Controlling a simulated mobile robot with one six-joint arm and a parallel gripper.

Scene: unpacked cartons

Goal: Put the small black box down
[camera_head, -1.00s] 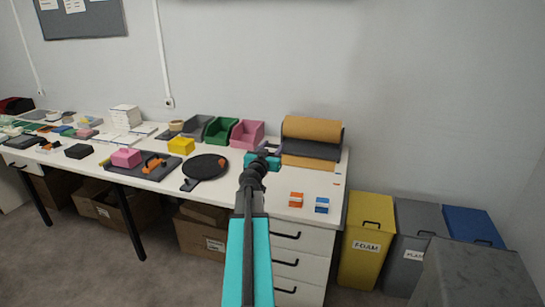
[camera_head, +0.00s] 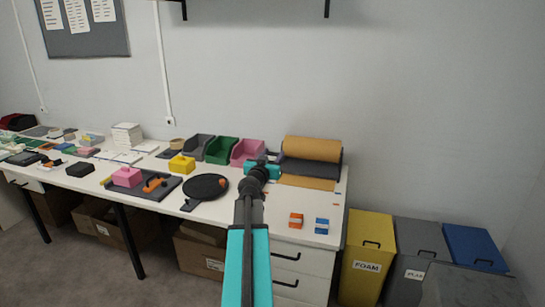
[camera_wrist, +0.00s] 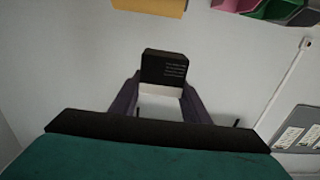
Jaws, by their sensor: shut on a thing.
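The small black box (camera_wrist: 164,67) is between the two fingers of my gripper (camera_wrist: 160,98) in the wrist view. It has rows of small pale print on its face and a whitish band below it. My gripper is shut on it. In the head view my arm reaches forward over the right part of the white table (camera_head: 291,229), and my gripper (camera_head: 262,169) points away from the camera. The held box is hidden there behind the wrist, so its height above the table cannot be told.
A round black pan (camera_head: 205,187) is left of my arm. Pink (camera_head: 246,153) and green bins (camera_head: 221,151) and a brown roll (camera_head: 312,149) stand behind. Orange (camera_head: 296,220) and blue boxes (camera_head: 322,226) are at the right front. Another black box (camera_head: 80,170) lies far left.

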